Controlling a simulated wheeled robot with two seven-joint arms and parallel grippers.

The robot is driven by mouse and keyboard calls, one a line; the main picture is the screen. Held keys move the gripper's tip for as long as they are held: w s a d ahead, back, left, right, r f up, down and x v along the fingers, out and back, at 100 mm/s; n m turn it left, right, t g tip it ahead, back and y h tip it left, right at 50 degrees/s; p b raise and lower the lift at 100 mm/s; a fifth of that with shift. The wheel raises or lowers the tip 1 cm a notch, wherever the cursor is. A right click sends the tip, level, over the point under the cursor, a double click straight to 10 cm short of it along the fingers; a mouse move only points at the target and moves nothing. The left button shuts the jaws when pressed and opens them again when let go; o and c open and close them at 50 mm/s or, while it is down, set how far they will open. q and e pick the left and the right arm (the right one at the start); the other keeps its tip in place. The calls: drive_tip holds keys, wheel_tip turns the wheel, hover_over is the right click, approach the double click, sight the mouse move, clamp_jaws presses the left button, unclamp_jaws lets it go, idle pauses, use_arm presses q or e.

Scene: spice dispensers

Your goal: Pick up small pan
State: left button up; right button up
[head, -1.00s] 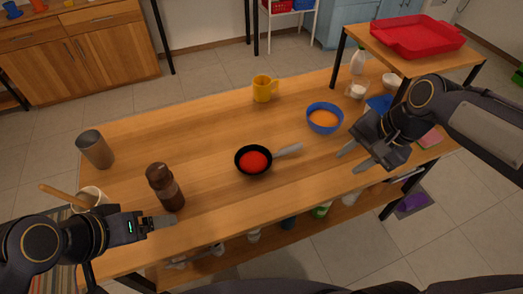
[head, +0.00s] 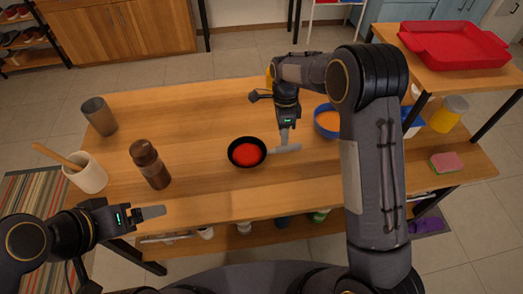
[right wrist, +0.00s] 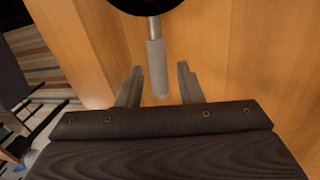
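The small black pan (head: 233,158) sits on the wooden table with red contents (head: 247,153) in it. Its grey handle (head: 287,149) points right in the head view. My right gripper (head: 284,136) is at the handle, pointing down. In the right wrist view the gripper (right wrist: 158,80) is open, with the grey handle (right wrist: 157,65) between its two fingers and a gap on both sides. Only the pan's dark edge (right wrist: 150,6) shows there. My left gripper (head: 152,213) is near the table's front left edge, holding nothing; its finger opening is hard to see.
A brown bottle (head: 150,165), a grey cup (head: 99,116) and a white pot (head: 88,175) with a wooden utensil stand at left on the table (head: 190,110). A blue bowl (head: 326,123) with orange contents is right of the pan, partly behind my right arm. A red tray (head: 455,45) sits on the raised shelf.

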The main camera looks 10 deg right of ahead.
sight(265, 151)
drive_tip(key=shift+s+a+f+p, duration=0.1)
drive_tip(key=shift+s+f+p, duration=0.15)
drive_tip(key=shift+f, duration=0.9)
drive_tip(key=shift+s+f+p, duration=0.1)
drive_tip(key=shift+s+f, duration=0.25)
drive_tip(key=shift+f, duration=0.8)
clamp_jaws()
